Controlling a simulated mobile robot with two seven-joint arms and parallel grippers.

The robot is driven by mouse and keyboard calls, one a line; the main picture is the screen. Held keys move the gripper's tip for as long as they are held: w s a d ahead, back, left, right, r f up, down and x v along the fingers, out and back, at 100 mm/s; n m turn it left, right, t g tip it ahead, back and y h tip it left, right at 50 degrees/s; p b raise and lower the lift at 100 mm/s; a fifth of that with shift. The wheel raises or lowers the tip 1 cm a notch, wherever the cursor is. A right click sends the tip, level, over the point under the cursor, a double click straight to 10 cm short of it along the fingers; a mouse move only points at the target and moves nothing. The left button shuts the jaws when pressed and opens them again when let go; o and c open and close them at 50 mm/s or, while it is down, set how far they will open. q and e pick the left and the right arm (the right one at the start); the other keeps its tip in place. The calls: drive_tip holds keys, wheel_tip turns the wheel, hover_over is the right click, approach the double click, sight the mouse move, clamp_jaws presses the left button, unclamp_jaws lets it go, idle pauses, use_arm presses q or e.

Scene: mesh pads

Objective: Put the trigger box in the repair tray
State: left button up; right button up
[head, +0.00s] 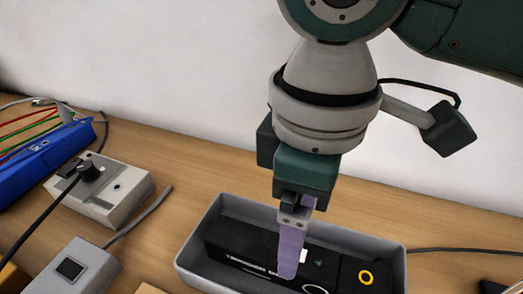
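A grey open tray (190,269), which fits the repair tray, stands on the wooden table at the lower middle. A long black box (226,246) lies inside it, with a white-marked face and a small green mark. At its right is a black part with a yellow ring (365,277); I cannot tell whether it is a separate box. Which thing is the trigger box is not clear. My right gripper (288,272), with pale purple fingers, points down over the tray in front of the black box. The fingers overlap from this side, hiding any gap. My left gripper is out of view.
At left are a light grey box with a black plug and cable (122,188), a grey box with a small dark screen (76,266) and a blue case (45,165) with coloured wires. A cable crosses the table right of the tray. Wood behind the tray is mostly bare.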

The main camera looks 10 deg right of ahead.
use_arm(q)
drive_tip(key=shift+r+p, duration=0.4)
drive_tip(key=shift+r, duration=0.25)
use_arm(e)
wheel_tip(320, 180, up, 6)
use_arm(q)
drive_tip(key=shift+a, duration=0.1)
use_arm(e)
drive_tip(key=s+a+f+m+t+y, duration=0.2)
drive_tip(key=s+a+f+m+y, duration=0.1)
drive_tip(key=s+a+f+y, duration=0.15)
drive_tip(key=d+m, duration=0.1)
drive_tip(key=s+d+m, duration=0.1)
drive_tip(key=s+d+f+m+t+h, duration=0.1)
drive_tip(key=d, duration=0.1)
drive_tip(key=shift+s, duration=0.25)
drive_tip(key=s+d+f+m+h, duration=0.1)
drive_tip(key=s+d+m+h, duration=0.2)
drive_tip(key=d, duration=0.7)
drive_tip(key=shift+s+f+t, duration=0.3)
drive_tip(key=shift+s+f, duration=0.1)
drive_tip(key=shift+s, duration=0.7)
use_arm(q)
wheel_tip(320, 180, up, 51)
drive_tip(key=p, duration=5.1)
use_arm(e)
wheel_tip(320, 180, up, 51)
drive_tip(key=shift+a, duration=0.1)
